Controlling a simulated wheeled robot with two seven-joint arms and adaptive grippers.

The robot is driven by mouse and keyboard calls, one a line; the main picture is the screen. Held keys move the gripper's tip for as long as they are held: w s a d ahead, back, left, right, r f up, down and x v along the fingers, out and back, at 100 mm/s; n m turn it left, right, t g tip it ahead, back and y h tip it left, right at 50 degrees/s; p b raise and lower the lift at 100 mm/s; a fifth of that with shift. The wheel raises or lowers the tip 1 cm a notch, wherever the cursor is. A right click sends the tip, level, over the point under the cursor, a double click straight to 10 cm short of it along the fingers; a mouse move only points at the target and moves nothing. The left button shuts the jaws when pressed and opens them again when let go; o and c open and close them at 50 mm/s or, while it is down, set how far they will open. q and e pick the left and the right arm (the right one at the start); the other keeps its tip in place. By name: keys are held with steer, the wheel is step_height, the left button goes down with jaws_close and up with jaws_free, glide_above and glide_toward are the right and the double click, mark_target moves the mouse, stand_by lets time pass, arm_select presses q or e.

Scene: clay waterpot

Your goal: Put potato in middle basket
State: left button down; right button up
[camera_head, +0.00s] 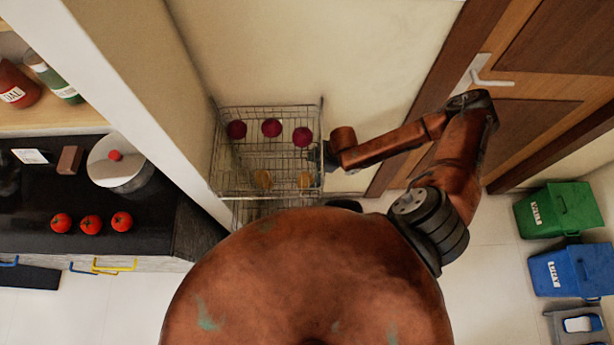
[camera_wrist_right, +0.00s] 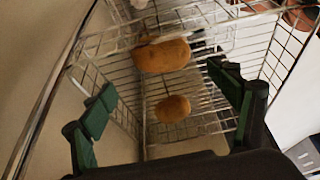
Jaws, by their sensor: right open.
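A wire basket rack (camera_head: 215,160) stands against the wall in the head view. Two brown potatoes, a left one (camera_head: 263,179) and a right one (camera_head: 305,179), show through its wires toward the front. In the right wrist view, one potato (camera_wrist_right: 163,56) looks larger and the other (camera_wrist_right: 172,108) smaller, both within the wire basket (camera_wrist_right: 125,75). I cannot tell which tier each is in. My right gripper (camera_head: 323,157) is at the rack's right side. Its dark green fingers (camera_wrist_right: 160,84) are open and apart, with nothing gripped; the potatoes appear beyond the gap. My left gripper is not in view.
Three dark red round vegetables (camera_head: 271,127) lie in the rack's upper part. A black counter with tomatoes (camera_head: 91,223) and a lidded pot (camera_head: 118,165) is at the left. A door (camera_head: 540,90) is at the right, with green (camera_head: 560,208) and blue (camera_head: 572,270) bins.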

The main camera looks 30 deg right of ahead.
steer(key=s+d, duration=0.6)
steer(key=d, duration=0.4)
steer(key=shift+s+d+r, duration=0.2)
steer(key=shift+r, duration=0.15)
